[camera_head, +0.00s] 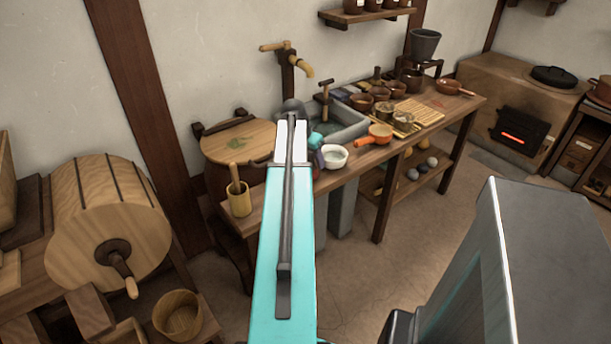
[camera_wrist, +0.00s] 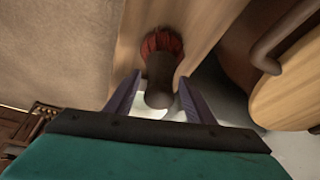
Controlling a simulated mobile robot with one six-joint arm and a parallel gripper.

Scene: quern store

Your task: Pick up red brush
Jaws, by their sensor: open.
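The red brush shows in the wrist view, with dark red bristles (camera_wrist: 161,42) at the far end and a dark handle (camera_wrist: 160,80) towards me. It is against a pale wooden surface (camera_wrist: 205,22). My gripper (camera_wrist: 159,77) is open, with one purple finger on each side of the brush's handle. I cannot tell whether either finger touches it. In the head view my gripper (camera_head: 318,160) is mostly hidden behind my arm, near the left part of the wooden bench (camera_head: 345,175).
A stone basin (camera_head: 345,122) is behind. A cup with a pestle (camera_head: 240,200) and a round wooden lid (camera_head: 238,140) are left. In the wrist view, a round wooden thing with a dark handle (camera_wrist: 268,55) is close right.

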